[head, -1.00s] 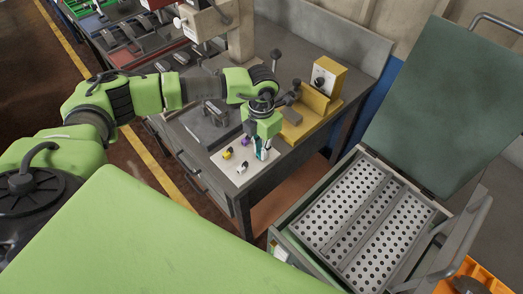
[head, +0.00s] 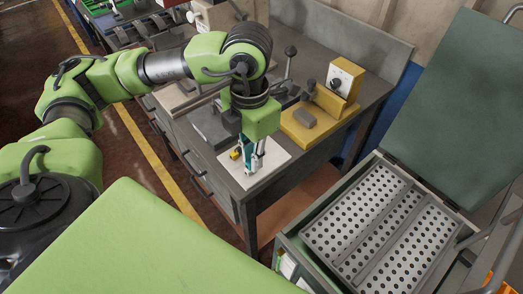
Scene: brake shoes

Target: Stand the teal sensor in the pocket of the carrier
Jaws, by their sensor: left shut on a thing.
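My left gripper (head: 255,160) points down over a white sheet (head: 275,164) near the front corner of the grey workbench. It is shut on the teal sensor (head: 247,157), which shows as a narrow upright teal strip between and beside the fingers. Whether the sensor's lower end touches the sheet is hard to tell. A dark grey block (head: 207,124) on the bench, just behind the sheet, is partly hidden by my arm; I cannot tell whether it is the carrier. No pocket can be made out. My right gripper is out of view.
A small yellow piece (head: 235,154) lies on the sheet, left of my gripper. A yellow fixture (head: 313,118) with a lever stands to the right. An open cabinet with perforated trays (head: 385,226) is at the lower right.

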